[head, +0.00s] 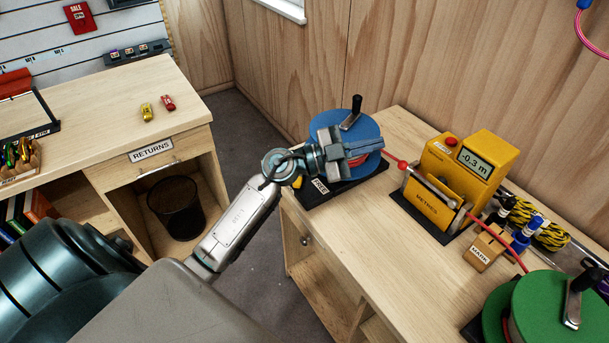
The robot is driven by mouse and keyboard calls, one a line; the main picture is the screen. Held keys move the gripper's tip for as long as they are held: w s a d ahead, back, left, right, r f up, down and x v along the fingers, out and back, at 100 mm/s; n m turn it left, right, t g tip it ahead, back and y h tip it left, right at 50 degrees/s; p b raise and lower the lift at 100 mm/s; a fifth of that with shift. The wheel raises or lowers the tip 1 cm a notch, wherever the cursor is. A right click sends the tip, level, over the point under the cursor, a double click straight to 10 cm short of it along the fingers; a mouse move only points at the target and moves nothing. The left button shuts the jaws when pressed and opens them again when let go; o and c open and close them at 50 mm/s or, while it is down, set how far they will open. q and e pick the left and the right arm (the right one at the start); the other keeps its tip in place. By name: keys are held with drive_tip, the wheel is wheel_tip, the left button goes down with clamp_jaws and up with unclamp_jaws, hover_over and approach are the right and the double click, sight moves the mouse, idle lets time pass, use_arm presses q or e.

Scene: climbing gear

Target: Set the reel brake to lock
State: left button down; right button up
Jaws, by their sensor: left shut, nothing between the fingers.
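The blue reel (368,128) with a black crank handle (352,110) stands on a dark base at the left end of the right-hand bench. A label on the base reads "FREE" (320,187). A small yellow part (298,181) shows at the base's left corner, partly behind my arm; I cannot tell whether it is the brake lever. My left gripper (372,148) is shut and empty, in front of the reel, and hides part of it. I cannot tell whether it touches the reel. My right gripper is out of view.
A red line runs from the blue reel through a yellow meter (487,152) reading -0.3 m to a green reel (540,305). A marker block (484,250) and coiled yellow rope stand nearby. The bench front is clear. A returns counter (110,95) stands left.

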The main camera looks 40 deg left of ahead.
use_arm(q)
wheel_tip(320, 180, down, 5)
drive_tip(key=w+a+m+g+y, duration=0.1)
drive_tip(key=w+m+g+y, duration=0.1)
drive_tip(key=g, duration=0.4)
drive_tip(key=a+f+n+g+y, duration=0.2)
drive_tip(key=a+n+g+y, duration=0.1)
drive_tip(key=a, duration=0.4)
drive_tip(key=s+a+f+n+g+y, duration=0.1)
drive_tip(key=a+f+n+g+y, duration=0.2)
drive_tip(key=a+y, duration=0.3)
drive_tip(key=shift+a+y, duration=0.3)
drive_tip(key=shift+a, duration=0.95)
drive_tip(key=shift+f, duration=0.15)
